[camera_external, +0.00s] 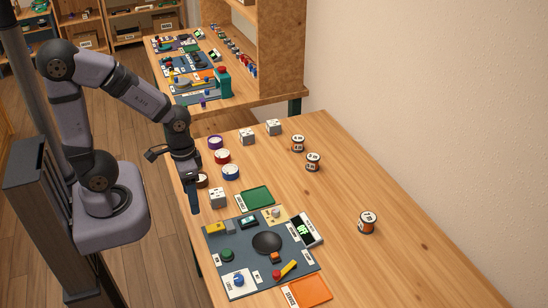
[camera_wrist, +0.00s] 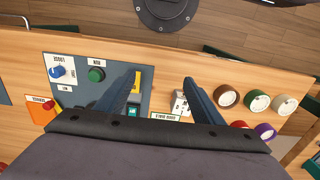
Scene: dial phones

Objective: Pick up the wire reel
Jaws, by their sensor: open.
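Several small reels with dark ends and white labels stand on the wooden table in the external view. One reel (camera_external: 367,222) stands alone at the right, and two more reels (camera_external: 298,143) (camera_external: 313,161) stand close together farther back. I cannot tell which one is the wire reel. My gripper (camera_external: 194,200) hangs pointing down at the table's left edge, well left of all these reels. In the wrist view my gripper (camera_wrist: 161,84) is open, with nothing between its two fingers. These reels are not clearly seen in the wrist view.
A dark panel (camera_external: 219,252) with buttons and a black dome lies near the gripper. A green tray (camera_external: 257,198) and an orange tray (camera_external: 308,291) flank the panel. The table's right side is mostly clear.

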